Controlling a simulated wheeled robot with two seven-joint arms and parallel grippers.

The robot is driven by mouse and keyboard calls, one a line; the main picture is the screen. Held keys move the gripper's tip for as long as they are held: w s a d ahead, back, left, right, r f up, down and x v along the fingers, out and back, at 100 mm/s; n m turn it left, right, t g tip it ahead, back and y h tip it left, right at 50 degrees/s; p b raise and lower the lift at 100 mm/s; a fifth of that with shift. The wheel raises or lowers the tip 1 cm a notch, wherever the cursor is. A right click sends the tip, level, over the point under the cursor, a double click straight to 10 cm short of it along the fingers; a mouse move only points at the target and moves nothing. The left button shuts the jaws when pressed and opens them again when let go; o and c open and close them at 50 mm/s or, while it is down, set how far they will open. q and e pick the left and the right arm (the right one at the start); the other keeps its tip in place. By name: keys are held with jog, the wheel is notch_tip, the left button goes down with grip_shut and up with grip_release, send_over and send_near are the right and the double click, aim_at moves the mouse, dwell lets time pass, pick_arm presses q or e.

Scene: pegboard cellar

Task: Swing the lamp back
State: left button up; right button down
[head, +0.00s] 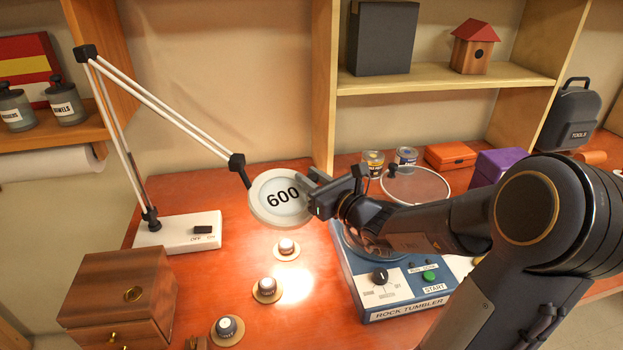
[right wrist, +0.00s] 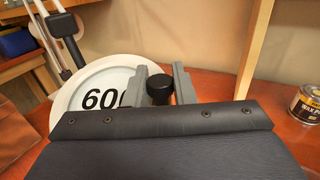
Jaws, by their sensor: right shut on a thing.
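The lamp has a round white head (head: 280,198) marked "600", hanging over the bench at the end of a white two-bar arm (head: 160,108) with black joints. Its white base (head: 178,232) with an OFF/ON switch stands on the bench at left. My right gripper (head: 314,190) reaches in from the right to the head's right edge. In the right wrist view, its two grey fingers (right wrist: 161,84) are shut on a black knob (right wrist: 159,92) beside the lamp head (right wrist: 88,95). My left gripper is not in view.
A bright light patch (head: 294,286) lies on the bench below the head, near several small jars on round coasters. A blue rock tumbler (head: 400,290) sits under my right arm. A wooden drawer box (head: 118,300) stands front left. A shelf post (head: 324,90) rises behind.

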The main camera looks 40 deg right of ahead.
jog(key=w+d+n+g+y+p, duration=0.1)
jog(key=w+d+n+y+p, duration=0.2)
jog(key=w, duration=0.8)
jog(key=d+y+p, duration=0.2)
jog(key=shift+d+r+n+y, duration=0.25)
jog(key=shift+d+n+y, duration=0.05)
jog(key=shift+d, duration=0.1)
jog(key=c, duration=1.5)
grip_release()
jog(key=shift+c, duration=0.2)
jog(key=shift+o, duration=1.4)
jog(key=shift+w+f, duration=0.2)
jog(key=shift+w, duration=0.1)
jog(key=shift+s, duration=0.15)
